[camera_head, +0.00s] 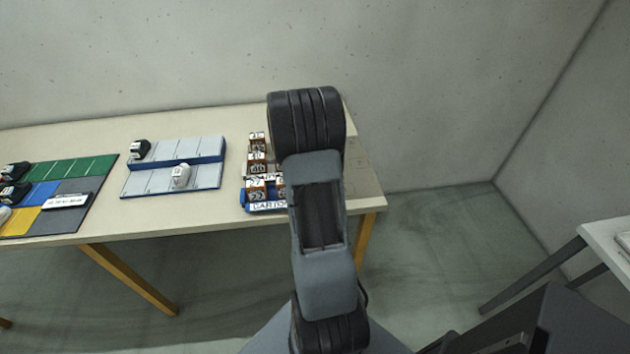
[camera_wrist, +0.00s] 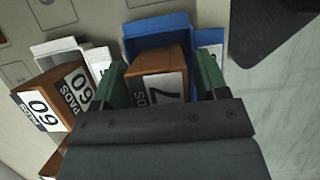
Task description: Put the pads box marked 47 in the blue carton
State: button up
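In the wrist view a brown pads box (camera_wrist: 150,66) sits between the green fingers of my gripper (camera_wrist: 160,84). Its white label shows a 7 and part of the word PADS; the rest is hidden by my gripper. The fingers look pressed against its two sides. A blue carton (camera_wrist: 157,24) is right beyond the box, its walls showing around the box's far end; I cannot tell whether the box is inside it. In the head view my arm hides the gripper, and a little blue of the carton (camera_head: 243,198) shows to the left of it.
Another brown pads box (camera_wrist: 48,106), whose label reads 60 or 09, stands left of my gripper by a white carton (camera_wrist: 66,50). In the head view a blue-edged grey tray (camera_head: 150,183) and coloured mats (camera_head: 75,168) lie farther left on the table (camera_head: 200,215).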

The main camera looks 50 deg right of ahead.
jog(key=shift+o, duration=0.5)
jog(key=shift+r, duration=0.15)
jog(key=shift+r, duration=0.3)
jog(key=v, duration=1.1)
jog(key=s+a+r+m+t+y, duration=0.1)
jog(key=s+a+m+t, duration=0.1)
jog(key=a, duration=0.7)
jog(key=s+a+r+m+t+y, duration=0.1)
jog(key=s+a+r+m+t, duration=0.1)
jog(key=a, duration=0.7)
jog(key=s+a+r+m+t+y, duration=0.1)
jog(key=s+a+m, duration=0.3)
jog(key=a, duration=0.5)
jog(key=shift+s+a+r+m+t, duration=0.35)
jog(key=shift+m+t, duration=0.45)
jog(key=shift+m, duration=0.2)
